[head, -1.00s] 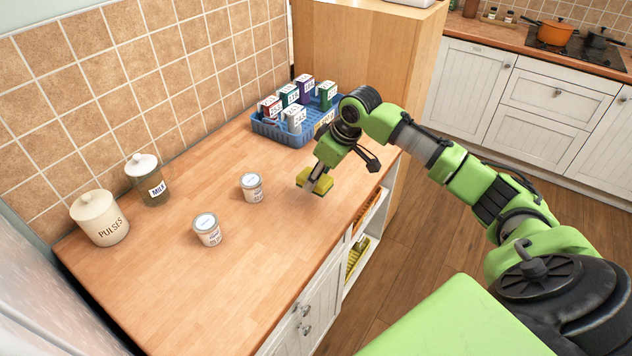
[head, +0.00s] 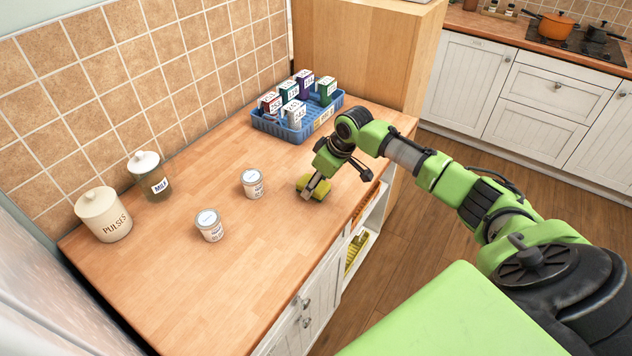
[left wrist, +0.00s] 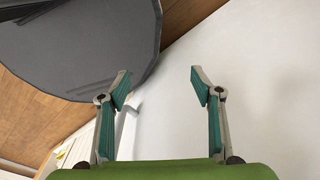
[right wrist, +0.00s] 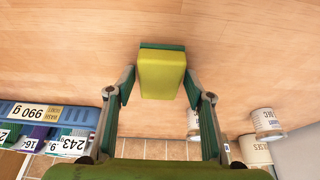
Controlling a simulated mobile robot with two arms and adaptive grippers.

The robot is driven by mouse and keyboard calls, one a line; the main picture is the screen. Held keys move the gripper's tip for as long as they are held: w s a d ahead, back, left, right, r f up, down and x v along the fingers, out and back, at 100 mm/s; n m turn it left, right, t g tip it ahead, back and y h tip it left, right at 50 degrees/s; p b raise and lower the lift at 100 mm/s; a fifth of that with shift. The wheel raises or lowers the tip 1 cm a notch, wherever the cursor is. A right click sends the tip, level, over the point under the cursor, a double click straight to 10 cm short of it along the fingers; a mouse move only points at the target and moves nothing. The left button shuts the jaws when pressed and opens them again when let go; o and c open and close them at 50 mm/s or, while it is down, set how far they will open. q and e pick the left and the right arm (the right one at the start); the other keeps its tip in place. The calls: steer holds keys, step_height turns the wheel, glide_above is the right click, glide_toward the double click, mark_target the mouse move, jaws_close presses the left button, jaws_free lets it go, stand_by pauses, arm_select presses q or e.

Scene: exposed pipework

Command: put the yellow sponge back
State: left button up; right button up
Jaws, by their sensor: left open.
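The yellow sponge (head: 319,188), with a green layer on one face, is at the counter's right side, near its front edge. My right gripper (head: 307,193) has its fingers on either side of it. I cannot tell whether the sponge touches the counter. My left gripper (left wrist: 160,78) is open and empty in the left wrist view, in front of a pale surface; it is outside the head view.
A blue crate (head: 267,127) of several labelled boxes stands behind, near the wooden cabinet side. Two white tins (head: 252,184) (head: 209,225) stand mid-counter. Milk (head: 150,178) and pulses (head: 103,215) jars line the tiled wall. Open shelves under the counter hold a yellow item (head: 355,250). The front-left counter is clear.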

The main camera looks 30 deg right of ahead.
stand_by(0.3)
steer(key=b+v, duration=0.2)
steer(key=v, duration=1)
steer(key=shift+r, duration=0.15)
